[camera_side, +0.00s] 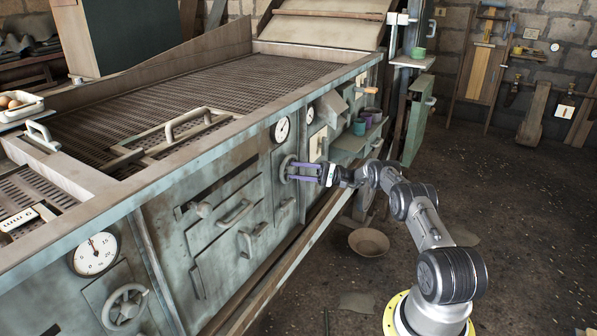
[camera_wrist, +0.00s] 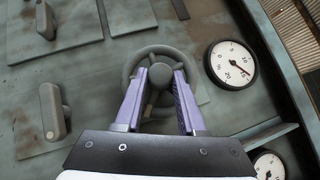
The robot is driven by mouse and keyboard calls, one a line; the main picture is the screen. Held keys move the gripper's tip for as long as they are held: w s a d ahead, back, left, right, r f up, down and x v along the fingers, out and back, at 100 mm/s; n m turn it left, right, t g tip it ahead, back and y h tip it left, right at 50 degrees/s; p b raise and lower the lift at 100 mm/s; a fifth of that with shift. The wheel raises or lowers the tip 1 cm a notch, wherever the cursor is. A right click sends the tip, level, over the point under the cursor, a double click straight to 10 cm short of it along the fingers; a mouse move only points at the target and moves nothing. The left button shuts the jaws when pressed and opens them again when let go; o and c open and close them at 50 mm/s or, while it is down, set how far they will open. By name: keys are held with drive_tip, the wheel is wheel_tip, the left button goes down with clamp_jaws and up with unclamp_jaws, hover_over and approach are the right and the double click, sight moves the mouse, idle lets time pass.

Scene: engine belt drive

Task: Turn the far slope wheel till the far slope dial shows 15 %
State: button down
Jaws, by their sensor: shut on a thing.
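The far slope wheel (camera_side: 285,170) is a dark spoked handwheel on the green machine's side panel. In the wrist view the wheel (camera_wrist: 158,51) stands ahead of my gripper (camera_wrist: 160,80). My purple fingers are apart, reach over the lower rim on both sides of the hub, and grip the wheel. In the side view my gripper (camera_side: 303,172) meets the wheel from the right. The far slope dial (camera_side: 282,130) is white and round, above the wheel. In the wrist view the dial (camera_wrist: 231,63) is right of the wheel, its needle pointing lower right; I cannot read the figure surely.
A near dial (camera_side: 95,254) and near wheel (camera_side: 125,306) sit at the lower left. Another dial (camera_wrist: 268,166) is in the wrist view's lower right corner. Drawer handles (camera_side: 235,212) stick out left of my gripper. A bowl (camera_side: 368,243) lies on the floor below.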

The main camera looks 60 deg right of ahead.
drive_tip(key=shift+d, duration=0.1)
drive_tip(key=c, duration=0.8)
unclamp_jaws()
drive_tip(key=shift+v, duration=3.7)
